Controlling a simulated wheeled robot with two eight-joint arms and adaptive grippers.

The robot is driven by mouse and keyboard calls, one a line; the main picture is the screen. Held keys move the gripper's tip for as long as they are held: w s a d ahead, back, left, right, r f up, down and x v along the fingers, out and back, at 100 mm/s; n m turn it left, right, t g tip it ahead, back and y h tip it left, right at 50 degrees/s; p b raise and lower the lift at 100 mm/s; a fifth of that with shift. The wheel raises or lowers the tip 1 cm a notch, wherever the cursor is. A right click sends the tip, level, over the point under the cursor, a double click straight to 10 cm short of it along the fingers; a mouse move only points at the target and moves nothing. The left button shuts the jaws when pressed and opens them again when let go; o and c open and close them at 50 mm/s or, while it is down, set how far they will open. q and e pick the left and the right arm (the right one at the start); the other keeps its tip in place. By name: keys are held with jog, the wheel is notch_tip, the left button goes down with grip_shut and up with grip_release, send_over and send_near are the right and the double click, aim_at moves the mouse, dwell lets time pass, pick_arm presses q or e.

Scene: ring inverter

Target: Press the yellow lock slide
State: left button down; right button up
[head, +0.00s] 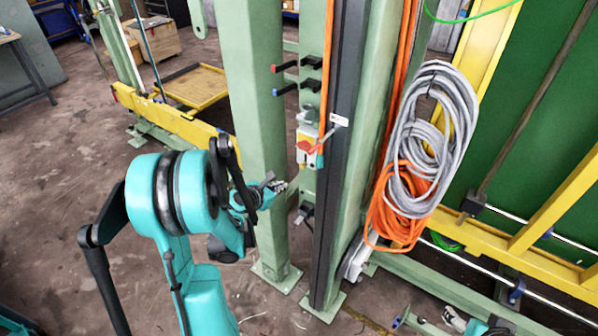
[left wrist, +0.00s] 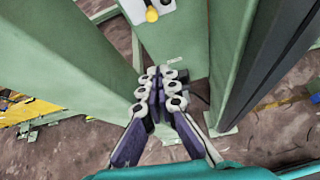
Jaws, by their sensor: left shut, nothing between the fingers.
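A small switch box (head: 307,148) with a red handle and a yellow part (head: 303,157) is mounted on the green post in the head view. The yellow part also shows as a small knob (left wrist: 152,14) on a pale plate at the top edge of the left wrist view. I cannot tell the slide's exact shape. My left gripper (head: 281,187) is shut and empty, below and a little left of the box, apart from it. Its closed fingertips (left wrist: 163,74) point toward the post below the plate. Part of my right gripper (head: 452,322) shows at the bottom edge of the head view.
Red and blue-tipped black pegs (head: 285,67) stick out above the box. A dark vertical rail (head: 340,130) stands right of it, and grey cable coils (head: 430,130) and orange cable (head: 395,205) hang farther right. A wide green post (head: 255,80) stands close on the left.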

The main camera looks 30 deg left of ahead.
aim_at(303, 165)
pick_arm(q)
jog(key=b+x, duration=0.3)
jog(key=x, duration=0.7)
jog(key=r, duration=0.3)
jog(key=shift+w+d+r, duration=0.4)
